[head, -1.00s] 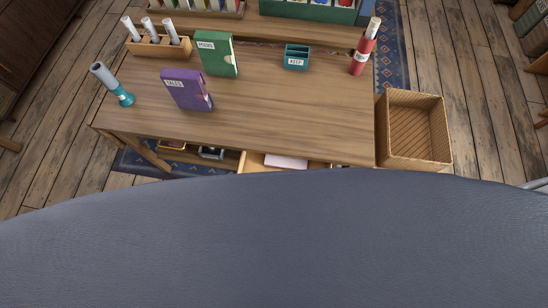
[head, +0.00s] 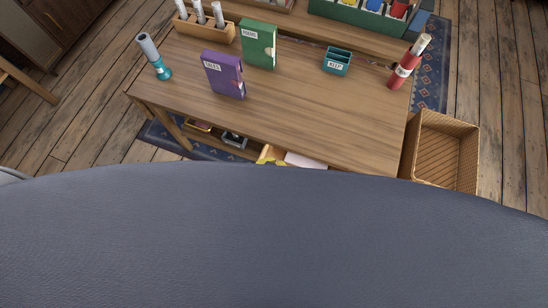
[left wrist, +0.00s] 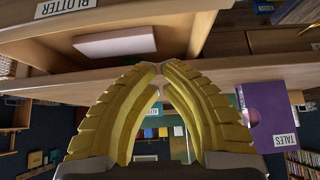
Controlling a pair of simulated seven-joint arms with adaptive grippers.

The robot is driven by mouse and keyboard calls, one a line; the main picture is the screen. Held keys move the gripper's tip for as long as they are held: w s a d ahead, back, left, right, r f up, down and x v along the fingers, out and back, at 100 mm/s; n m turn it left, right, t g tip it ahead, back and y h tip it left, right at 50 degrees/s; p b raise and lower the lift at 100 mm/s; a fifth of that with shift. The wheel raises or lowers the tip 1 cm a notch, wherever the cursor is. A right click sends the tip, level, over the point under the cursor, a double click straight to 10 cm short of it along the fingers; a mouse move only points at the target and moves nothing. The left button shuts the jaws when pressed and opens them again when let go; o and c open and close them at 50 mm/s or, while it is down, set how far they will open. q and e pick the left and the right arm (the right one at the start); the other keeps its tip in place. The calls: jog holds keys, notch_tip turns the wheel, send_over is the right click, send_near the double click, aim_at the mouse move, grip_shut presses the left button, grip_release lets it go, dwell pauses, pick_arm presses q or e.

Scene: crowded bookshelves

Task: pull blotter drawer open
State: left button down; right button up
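The blotter drawer (head: 270,152) juts open from the front of the desk in the head view, with a pale pad (head: 304,160) inside; my body hides its nearer part. In the left wrist view its BLOTTER label (left wrist: 66,7) is at the top left, with the pad (left wrist: 115,43) behind it. My left gripper (left wrist: 158,69) has yellow fingers whose tips come together in front of the desk edge, beside the open drawer. I see nothing held between them. A bit of yellow finger (head: 267,161) shows at the drawer in the head view. My right gripper is not in view.
The desk (head: 310,110) carries a purple TALES book (head: 222,75), a green book (head: 259,44), a teal KEEP box (head: 336,62), a red bottle (head: 405,66) and a teal-based tube (head: 155,58). A wicker basket (head: 442,150) stands at the right.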

pick_arm(q)
jog(key=x, duration=0.8)
jog(key=shift+w+f, duration=0.1)
jog(key=shift+f, duration=0.05)
jog(key=shift+s+a, duration=0.15)
jog(key=shift+s, duration=0.4)
jog(key=shift+s+a, duration=0.2)
jog(key=shift+s, duration=0.35)
jog(key=shift+s+a, duration=0.2)
jog(key=shift+s, duration=0.75)
jog(key=shift+s, duration=0.1)
